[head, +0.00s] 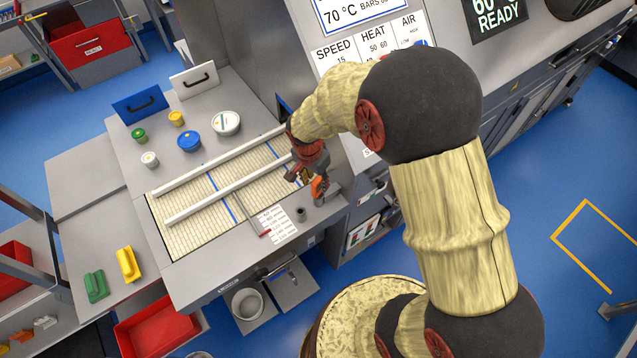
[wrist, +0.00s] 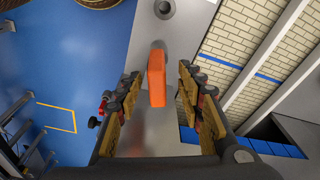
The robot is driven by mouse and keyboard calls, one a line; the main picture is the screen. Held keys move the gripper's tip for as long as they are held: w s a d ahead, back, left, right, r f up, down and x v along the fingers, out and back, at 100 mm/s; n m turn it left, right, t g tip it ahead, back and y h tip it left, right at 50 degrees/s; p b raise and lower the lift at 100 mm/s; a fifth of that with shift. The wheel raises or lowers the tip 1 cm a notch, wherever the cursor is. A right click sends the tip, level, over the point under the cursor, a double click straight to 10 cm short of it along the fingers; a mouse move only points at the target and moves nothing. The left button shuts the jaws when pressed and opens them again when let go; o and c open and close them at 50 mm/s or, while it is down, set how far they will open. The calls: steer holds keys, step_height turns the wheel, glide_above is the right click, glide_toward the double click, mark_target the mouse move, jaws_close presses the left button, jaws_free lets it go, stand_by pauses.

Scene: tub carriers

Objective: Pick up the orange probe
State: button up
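The orange probe (wrist: 157,78) shows in the middle of the wrist view, with a grey end at its far side, over the grey metal worktop. In the head view it is a small orange shape (head: 320,187) at the right end of the worktop, partly hidden by my gripper (head: 306,178). In the wrist view my gripper (wrist: 160,85) is open, with one finger on each side of the probe. Gaps show between both fingers and the probe. I cannot tell whether the probe's lower part touches anything but the worktop.
A slatted conveyor (head: 180,228) with two white rails lies left of my gripper. A label sheet (head: 277,224), a red-ended tool (head: 265,233) and a small grey cup (head: 301,214) are close by. Tubs (head: 189,141) stand farther back. The machine's front rises behind at the right.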

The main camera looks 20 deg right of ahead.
steer(key=f, duration=0.2)
steer(key=d+f, duration=0.1)
steer(key=f, duration=0.3)
steer(key=shift+w+d+p, duration=0.2)
steer(key=shift+w+p, duration=0.15)
steer(key=shift+p, duration=0.05)
steer(key=shift+c, duration=1)
steer(key=c, duration=0.7)
jaws_close()
